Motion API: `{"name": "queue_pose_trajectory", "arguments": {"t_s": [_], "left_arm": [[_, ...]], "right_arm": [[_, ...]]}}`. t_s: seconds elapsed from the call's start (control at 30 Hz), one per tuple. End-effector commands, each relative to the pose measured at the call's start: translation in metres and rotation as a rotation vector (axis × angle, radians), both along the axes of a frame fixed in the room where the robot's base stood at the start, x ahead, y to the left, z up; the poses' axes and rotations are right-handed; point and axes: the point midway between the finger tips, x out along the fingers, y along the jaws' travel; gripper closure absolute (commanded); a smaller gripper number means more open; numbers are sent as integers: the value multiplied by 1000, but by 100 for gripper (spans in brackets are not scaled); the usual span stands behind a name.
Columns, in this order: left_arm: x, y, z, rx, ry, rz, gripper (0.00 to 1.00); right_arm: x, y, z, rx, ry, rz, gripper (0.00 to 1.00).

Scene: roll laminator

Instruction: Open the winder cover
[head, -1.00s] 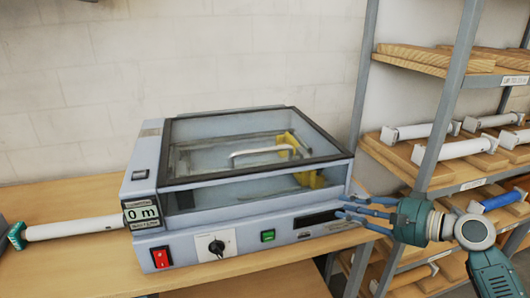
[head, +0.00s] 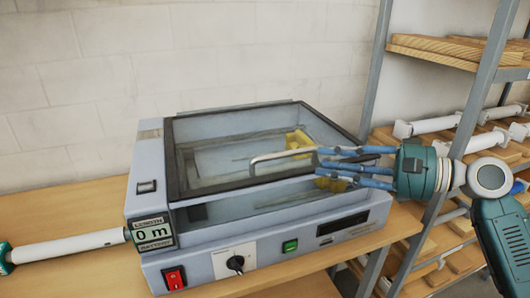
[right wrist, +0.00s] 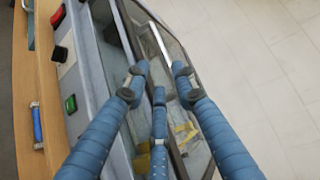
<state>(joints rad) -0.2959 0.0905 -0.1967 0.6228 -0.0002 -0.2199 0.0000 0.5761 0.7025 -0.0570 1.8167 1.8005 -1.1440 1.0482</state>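The winder cover (head: 225,182) is a clear lid with a dark frame on top of the grey laminator (head: 150,205). It lies shut. Its pale metal bar handle (head: 268,157) runs along the front part, and the handle also shows in the right wrist view (right wrist: 158,42). My right gripper (head: 320,164) is over the cover's right front part, its blue fingers pointing left at the handle's right end. In the right wrist view, the fingers (right wrist: 160,78) are spread, with the handle ahead of them and nothing held. Contact with the handle cannot be told.
The laminator stands on a wooden table (head: 60,203). A shelf rack (head: 470,110) with white rolls stands close on the right.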

Motion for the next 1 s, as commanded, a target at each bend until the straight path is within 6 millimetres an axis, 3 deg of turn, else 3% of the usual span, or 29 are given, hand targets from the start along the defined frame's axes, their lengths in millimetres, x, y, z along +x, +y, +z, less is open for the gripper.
{"name": "queue_pose_trajectory", "arguments": {"t_s": [0.17,0.47,0.7,1.0], "left_arm": [[0,-2,4,-2,-1,1,23],[-9,-21,23,-23,10,0,23],[-8,-13,32,-14,11,-3,23],[-7,-7,33,-8,9,0,23]], "right_arm": [[2,8,3,4,1,4,74],[26,57,-3,4,2,6,74],[42,87,-9,4,1,3,74],[47,96,-13,2,1,3,74]]}}
